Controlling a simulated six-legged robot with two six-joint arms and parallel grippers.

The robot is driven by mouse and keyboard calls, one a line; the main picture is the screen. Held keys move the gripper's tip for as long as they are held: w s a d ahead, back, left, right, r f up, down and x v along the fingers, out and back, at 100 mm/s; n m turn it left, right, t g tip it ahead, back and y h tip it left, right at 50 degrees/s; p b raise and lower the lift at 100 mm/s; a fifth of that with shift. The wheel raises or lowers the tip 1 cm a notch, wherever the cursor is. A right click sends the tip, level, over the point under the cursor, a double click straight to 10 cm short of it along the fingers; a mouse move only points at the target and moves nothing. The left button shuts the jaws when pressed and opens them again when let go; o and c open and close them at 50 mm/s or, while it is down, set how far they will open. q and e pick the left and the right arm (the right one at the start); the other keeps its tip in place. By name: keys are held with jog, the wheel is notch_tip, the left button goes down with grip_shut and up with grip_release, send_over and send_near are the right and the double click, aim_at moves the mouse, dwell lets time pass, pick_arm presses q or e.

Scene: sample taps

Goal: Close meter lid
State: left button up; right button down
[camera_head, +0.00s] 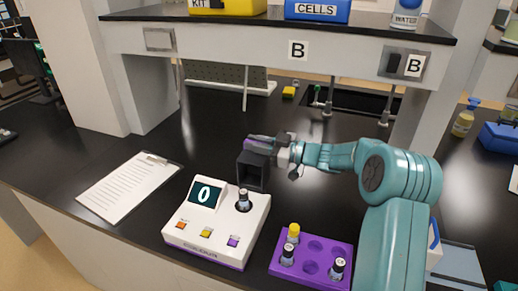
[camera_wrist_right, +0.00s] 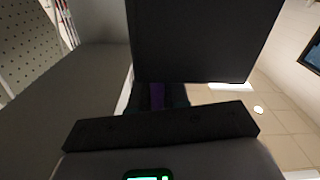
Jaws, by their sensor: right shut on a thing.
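The white meter (camera_head: 217,224) with a purple base stands on the black bench, its screen reading 0. A vial with a dark cap (camera_head: 243,200) stands upright in the well at its right. A hollow black box-shaped lid (camera_head: 252,171) is just behind and above the vial, its open side facing the head camera, and does not cover it. My right gripper (camera_head: 266,147) is shut on the lid from behind. I cannot tell whether the lid touches the meter. In the right wrist view a large dark panel (camera_wrist_right: 200,40), apparently the lid, fills the top. My left gripper is not in view.
A purple rack (camera_head: 310,261) with several vials stands right of the meter, beside my right arm. A clipboard (camera_head: 130,184) lies to the left. A shelf (camera_head: 225,35) overhangs the back, with a sink (camera_head: 355,103) beneath. The bench behind the meter is mostly clear.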

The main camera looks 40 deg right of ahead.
jog(key=s+a+n+b, duration=0.1)
jog(key=a+n+b, duration=0.1)
jog(key=b, duration=0.2)
jog(key=s+a+n+b, duration=0.1)
jog(key=a+n+b, duration=0.2)
jog(key=s+a+n+b, duration=0.2)
jog(key=a+b, duration=0.1)
jog(key=b, duration=0.1)
jog(key=shift+s+a+f+n+b, duration=0.1)
jog(key=shift+a+f+n+b, duration=0.05)
jog(key=shift+f+n+b, duration=0.15)
jog(key=s+a+f+n+b, duration=0.1)
jog(key=a+n+b, duration=0.1)
jog(key=b, duration=0.2)
jog(key=s+a+f+n+b, duration=0.1)
jog(key=a+f+n+b, duration=0.1)
jog(key=n+b, duration=0.1)
jog(key=s+a+f+n+b, duration=0.1)
jog(key=a+f+n+b, duration=0.1)
jog(key=b, duration=0.3)
jog(key=shift+s+a+f, duration=0.1)
jog(key=shift+s+f, duration=0.05)
jog(key=shift+f, duration=0.05)
jog(key=shift+s+a+f+n+b, duration=0.2)
jog(key=shift+a+f+n+b, duration=0.3)
jog(key=shift+n+b, duration=0.6)
jog(key=shift+d+f, duration=0.1)
jog(key=c, duration=1.2)
grip_release()
